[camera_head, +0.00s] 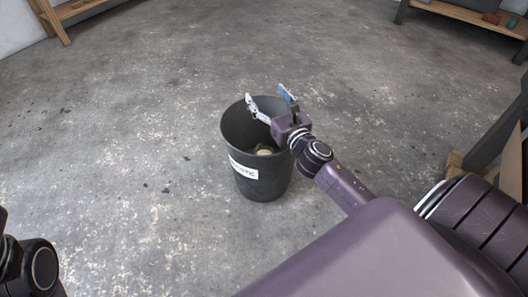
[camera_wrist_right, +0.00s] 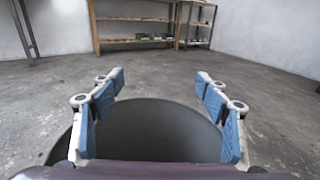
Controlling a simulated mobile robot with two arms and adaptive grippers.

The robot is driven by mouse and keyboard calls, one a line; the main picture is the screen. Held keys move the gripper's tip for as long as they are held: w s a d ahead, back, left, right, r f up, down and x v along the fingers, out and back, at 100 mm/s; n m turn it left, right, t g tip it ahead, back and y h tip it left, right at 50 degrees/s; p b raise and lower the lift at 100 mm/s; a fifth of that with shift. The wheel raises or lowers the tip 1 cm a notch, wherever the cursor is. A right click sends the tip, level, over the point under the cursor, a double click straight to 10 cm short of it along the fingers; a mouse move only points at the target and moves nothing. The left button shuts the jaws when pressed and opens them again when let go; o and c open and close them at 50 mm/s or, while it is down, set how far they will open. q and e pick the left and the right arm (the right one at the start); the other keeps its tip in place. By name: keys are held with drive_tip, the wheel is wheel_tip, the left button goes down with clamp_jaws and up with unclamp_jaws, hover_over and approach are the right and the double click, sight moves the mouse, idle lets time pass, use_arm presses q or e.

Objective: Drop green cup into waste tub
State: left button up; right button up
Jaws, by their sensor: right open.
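The dark grey waste tub (camera_head: 245,182) stands upright on the concrete floor and has a white label on its front. My right gripper (camera_head: 268,97) is over the tub's opening, its fingers spread with nothing between them. In the right wrist view the open blue-padded fingers (camera_wrist_right: 160,85) frame the tub's dark interior (camera_wrist_right: 160,128). No clearly green cup shows in either view. My left gripper is out of view; only part of my left arm shows at the lower left.
A wooden shelf unit (camera_wrist_right: 136,19) with small items stands against the far wall in the right wrist view. Wooden furniture (camera_head: 68,12) stands at the upper left of the head view, and a dark-legged bench (camera_head: 493,135) at the right. The floor around the tub is clear.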

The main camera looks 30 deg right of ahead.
drive_tip(key=s+a, duration=0.1)
drive_tip(key=s, duration=1.1)
drive_tip(key=shift+a, duration=0.3)
